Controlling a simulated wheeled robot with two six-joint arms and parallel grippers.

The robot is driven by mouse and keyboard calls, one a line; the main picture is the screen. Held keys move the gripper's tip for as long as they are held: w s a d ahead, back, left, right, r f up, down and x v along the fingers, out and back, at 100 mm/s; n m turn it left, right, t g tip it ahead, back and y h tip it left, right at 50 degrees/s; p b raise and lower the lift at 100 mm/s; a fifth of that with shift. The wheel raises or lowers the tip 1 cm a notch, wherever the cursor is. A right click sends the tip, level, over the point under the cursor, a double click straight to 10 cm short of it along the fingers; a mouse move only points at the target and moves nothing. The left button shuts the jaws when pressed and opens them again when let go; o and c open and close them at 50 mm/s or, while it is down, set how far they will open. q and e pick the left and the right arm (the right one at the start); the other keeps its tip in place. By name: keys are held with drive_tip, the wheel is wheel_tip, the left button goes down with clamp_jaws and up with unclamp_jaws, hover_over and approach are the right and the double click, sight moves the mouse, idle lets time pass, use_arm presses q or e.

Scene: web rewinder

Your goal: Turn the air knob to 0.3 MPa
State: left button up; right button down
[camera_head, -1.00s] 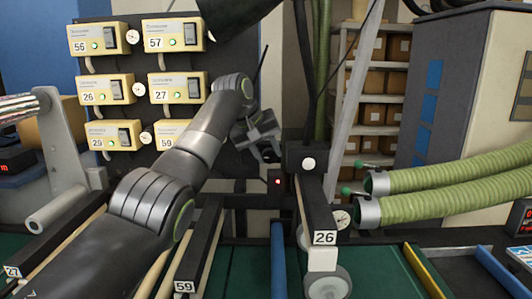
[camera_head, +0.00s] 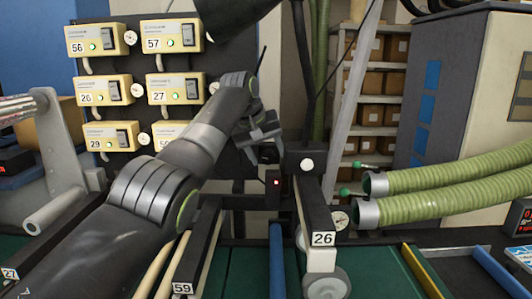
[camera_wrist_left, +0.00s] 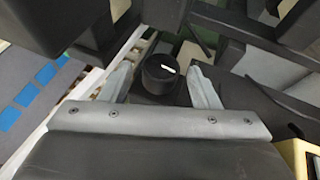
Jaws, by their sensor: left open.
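In the left wrist view, a black round knob (camera_wrist_left: 160,72) with a short white mark lies between the two fingers of my left gripper (camera_wrist_left: 160,86). The fingers are apart, one on each side of it. I cannot tell whether they touch it. In the head view, my left gripper (camera_head: 267,145) is beside the black block (camera_head: 307,155) with a white round face. A small round dial gauge (camera_head: 340,219) sits lower right of this block; its reading is too small to make out. My right gripper is not in view.
Yellow control boxes (camera_head: 169,90) with switches hang on the panel at left. Two green ribbed hoses (camera_head: 460,180) come in from the right. A bar labelled 26 (camera_head: 323,239) and a roller (camera_head: 327,283) stand below the block. Shelves with boxes (camera_head: 370,80) are behind.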

use_arm(q)
drive_tip(key=shift+s+a+r+b, duration=0.1)
drive_tip(key=shift+r+b, duration=0.1)
drive_tip(key=shift+b, duration=0.1)
drive_tip(key=b+v, duration=0.2)
drive_tip(key=v, duration=1.5)
drive_tip(key=shift+b, duration=0.3)
drive_tip(key=shift+f, duration=0.1)
